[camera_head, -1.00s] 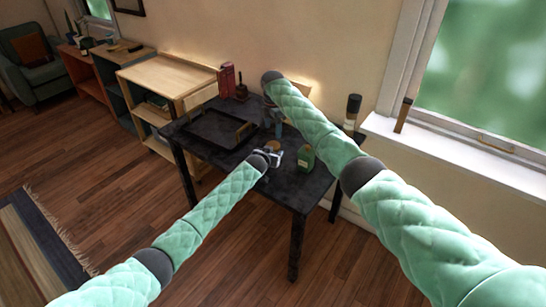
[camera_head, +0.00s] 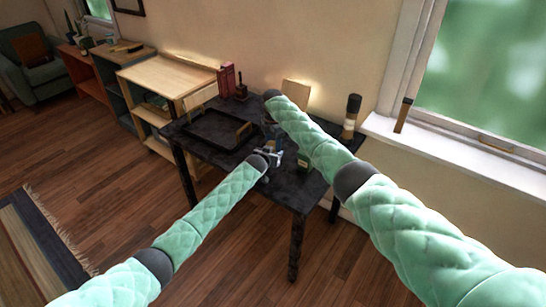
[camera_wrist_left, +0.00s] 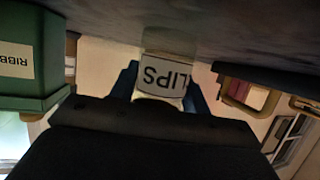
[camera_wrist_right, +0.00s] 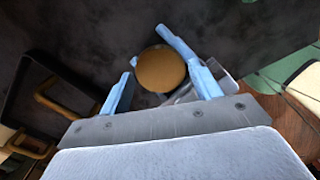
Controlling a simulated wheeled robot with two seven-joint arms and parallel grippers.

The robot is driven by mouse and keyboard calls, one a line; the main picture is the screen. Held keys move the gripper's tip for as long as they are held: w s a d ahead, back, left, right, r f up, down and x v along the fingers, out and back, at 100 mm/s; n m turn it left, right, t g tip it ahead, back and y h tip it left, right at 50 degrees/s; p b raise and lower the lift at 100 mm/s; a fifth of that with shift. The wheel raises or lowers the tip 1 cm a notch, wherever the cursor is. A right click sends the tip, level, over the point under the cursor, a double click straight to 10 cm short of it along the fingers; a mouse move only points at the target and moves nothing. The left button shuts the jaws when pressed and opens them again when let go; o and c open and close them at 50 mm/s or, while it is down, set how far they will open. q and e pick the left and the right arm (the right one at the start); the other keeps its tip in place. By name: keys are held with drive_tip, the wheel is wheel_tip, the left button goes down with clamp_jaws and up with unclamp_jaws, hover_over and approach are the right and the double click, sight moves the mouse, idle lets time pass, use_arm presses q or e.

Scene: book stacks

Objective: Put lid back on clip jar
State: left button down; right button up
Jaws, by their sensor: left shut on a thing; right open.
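The clip jar (camera_wrist_left: 165,75) shows in the left wrist view with its white label upside down. My left gripper (camera_wrist_left: 160,88) is shut on it, one blue finger on each side. In the right wrist view a round brown lid (camera_wrist_right: 161,69) lies between the fingers of my right gripper (camera_wrist_right: 163,80), which are open around it. Fingers of my left gripper show beside the lid there. I cannot tell whether the lid rests fully on the jar. In the head view my left gripper (camera_head: 274,157) and right gripper (camera_head: 278,143) meet over the dark table (camera_head: 285,190).
A green container (camera_wrist_left: 35,55) with a ribbon label stands near the jar; my right arm partly hides it in the head view (camera_head: 303,165). A black tray (camera_head: 200,145) lies left on the table. Red books (camera_head: 227,79) stand behind, a dark-topped bottle (camera_head: 351,115) at right.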

drive_tip(key=shift+f, duration=0.35)
drive_tip(key=c, duration=0.7)
drive_tip(key=o, duration=1)
drive_tip(key=shift+r, duration=2.3)
drive_tip(key=o, duration=0.5)
